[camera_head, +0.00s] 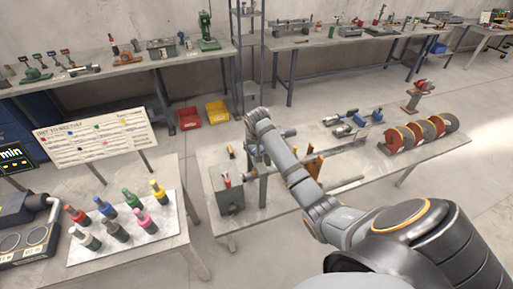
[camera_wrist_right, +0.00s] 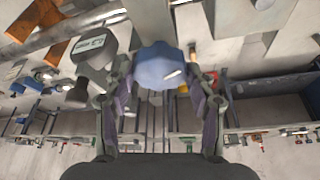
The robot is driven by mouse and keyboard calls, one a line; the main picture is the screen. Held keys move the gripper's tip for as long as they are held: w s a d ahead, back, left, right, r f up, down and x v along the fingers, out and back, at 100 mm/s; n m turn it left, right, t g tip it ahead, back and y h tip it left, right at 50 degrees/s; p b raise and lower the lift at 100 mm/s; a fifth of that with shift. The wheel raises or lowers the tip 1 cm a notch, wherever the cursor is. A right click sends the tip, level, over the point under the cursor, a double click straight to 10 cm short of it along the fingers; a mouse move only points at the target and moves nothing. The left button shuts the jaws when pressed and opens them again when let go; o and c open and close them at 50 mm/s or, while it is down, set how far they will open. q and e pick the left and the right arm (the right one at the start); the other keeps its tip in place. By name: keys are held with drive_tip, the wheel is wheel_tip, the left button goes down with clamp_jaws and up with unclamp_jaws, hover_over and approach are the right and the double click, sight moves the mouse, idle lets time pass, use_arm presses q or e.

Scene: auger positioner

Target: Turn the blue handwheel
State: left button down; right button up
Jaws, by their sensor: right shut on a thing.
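The blue handwheel (camera_wrist_right: 158,64) shows in the right wrist view as a faceted blue knob at the upper middle. My right gripper (camera_wrist_right: 163,78) has one finger on each side of it and is shut on it. In the head view my right arm reaches from the lower right to the workbench (camera_head: 230,243) in the middle. The arm's end covers that spot, so I cannot make out the handwheel clearly there. My left gripper is not in view.
A grey box (camera_head: 229,196) stands at the bench's left end. Red discs (camera_head: 427,131) stand on its right end. Red (camera_head: 189,118) and yellow (camera_head: 217,111) bins lie behind the bench.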

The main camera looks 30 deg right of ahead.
drive_tip(key=m, duration=0.2)
drive_tip(key=m+g+h, duration=0.1)
drive_tip(key=m, duration=0.1)
drive_tip(key=shift+w+a+m, duration=0.1)
drive_tip(key=shift+a+m, duration=0.05)
drive_tip(key=shift+m, duration=0.15)
drive_tip(key=m+g+h, duration=0.1)
drive_tip(key=m, duration=0.2)
drive_tip(key=shift+w+m, duration=0.1)
drive_tip(key=shift+m, duration=0.2)
drive_tip(key=m+g+b, duration=0.1)
drive_tip(key=m+g, duration=0.1)
drive_tip(key=m, duration=0.2)
drive_tip(key=shift+w+m, duration=0.1)
drive_tip(key=shift+m, duration=0.3)
drive_tip(key=shift+m+g, duration=0.3)
drive_tip(key=o, duration=1.2)
drive_tip(key=shift+c, duration=0.2)
